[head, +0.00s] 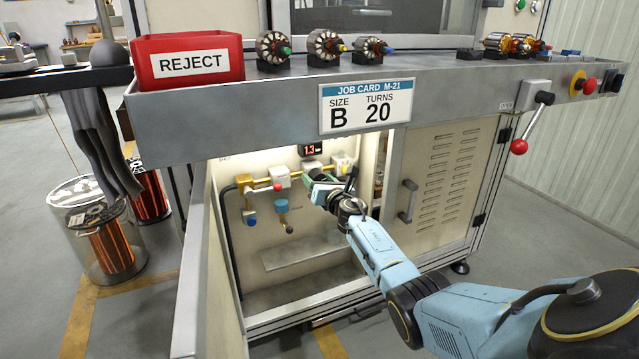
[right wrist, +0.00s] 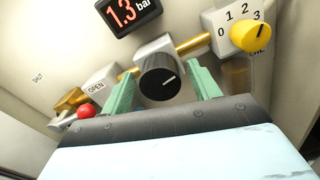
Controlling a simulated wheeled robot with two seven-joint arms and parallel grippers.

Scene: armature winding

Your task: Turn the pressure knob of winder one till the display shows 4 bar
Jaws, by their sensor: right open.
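The pressure knob (right wrist: 160,78) is black with a white pointer mark and sits on a grey block on a brass pipe in the right wrist view. The display (right wrist: 130,14) above it reads 1.3 bar; it also shows in the head view (head: 312,149). My right gripper (right wrist: 164,88) is open, one green finger on each side of the knob. I cannot tell whether the fingers touch it. My left gripper is not in view.
Left of the knob is a valve marked OPEN with a red ball (right wrist: 86,111). Right of it is a yellow knob (right wrist: 252,33) with a number scale. The cabinet's open door (head: 205,270) stands left of my arm; a bench shelf with a job card (head: 366,104) overhangs it.

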